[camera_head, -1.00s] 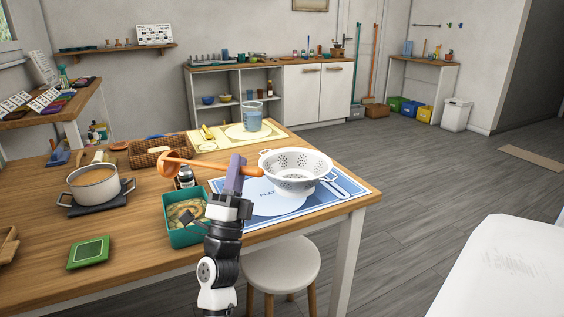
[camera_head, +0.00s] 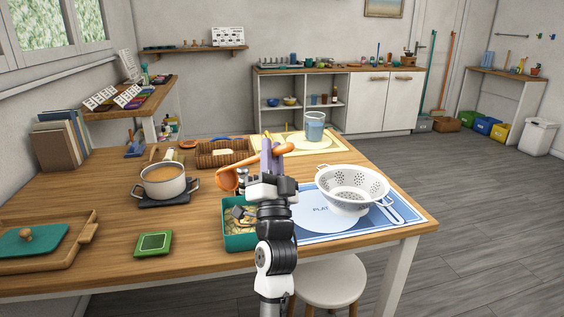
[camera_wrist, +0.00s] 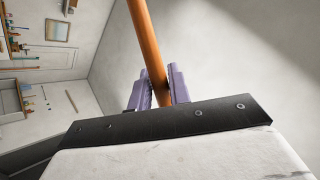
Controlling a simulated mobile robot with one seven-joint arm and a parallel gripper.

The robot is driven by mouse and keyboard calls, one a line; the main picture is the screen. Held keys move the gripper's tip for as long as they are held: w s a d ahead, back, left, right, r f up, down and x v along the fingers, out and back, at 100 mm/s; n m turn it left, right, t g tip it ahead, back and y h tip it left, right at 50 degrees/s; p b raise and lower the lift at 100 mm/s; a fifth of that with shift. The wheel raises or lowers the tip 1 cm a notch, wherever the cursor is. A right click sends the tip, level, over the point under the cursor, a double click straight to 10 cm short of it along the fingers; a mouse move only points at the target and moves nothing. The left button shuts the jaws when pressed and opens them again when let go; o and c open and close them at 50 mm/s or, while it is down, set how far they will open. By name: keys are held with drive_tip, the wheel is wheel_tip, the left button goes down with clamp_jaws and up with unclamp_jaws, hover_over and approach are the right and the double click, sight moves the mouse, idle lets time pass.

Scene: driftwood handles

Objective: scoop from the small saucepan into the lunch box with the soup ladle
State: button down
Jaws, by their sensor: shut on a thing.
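My gripper (camera_head: 271,158) is shut on the orange handle of the soup ladle (camera_head: 229,178) and holds it above the table. The ladle's bowl is on the left side of the gripper. In the wrist view the handle (camera_wrist: 147,42) runs between my purple fingers (camera_wrist: 158,88). The small saucepan (camera_head: 163,182), white with an orange-brown filling, stands on a dark trivet to the left of the gripper. The teal lunch box (camera_head: 238,242) is below and partly behind my arm; some pale contents show in it, and its right part is hidden.
A white colander (camera_head: 353,184) stands on the blue placemat (camera_head: 309,213) at the right. A wicker basket (camera_head: 222,153) and a jug of blue liquid (camera_head: 314,126) are behind. Bare wood lies around the saucepan.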

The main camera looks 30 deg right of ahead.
drive_tip(key=w+a+r+n+g+y+p, duration=0.3)
drive_tip(key=w+n+p, duration=0.4)
drive_tip(key=p, duration=0.4)
drive_tip(key=w+a+r+n+g+y+p, duration=0.3)
drive_tip(key=w+a+r+n+y+p, duration=0.2)
drive_tip(key=w+p, duration=0.4)
drive_tip(key=shift+a+r+n+y+p, duration=0.2)
drive_tip(key=shift+a+n+y+p, duration=0.7)
drive_tip(key=shift+a+y, duration=0.15)
drive_tip(key=c, duration=2)
unclamp_jaws()
clamp_jaws()
drive_tip(key=shift+w, duration=0.15)
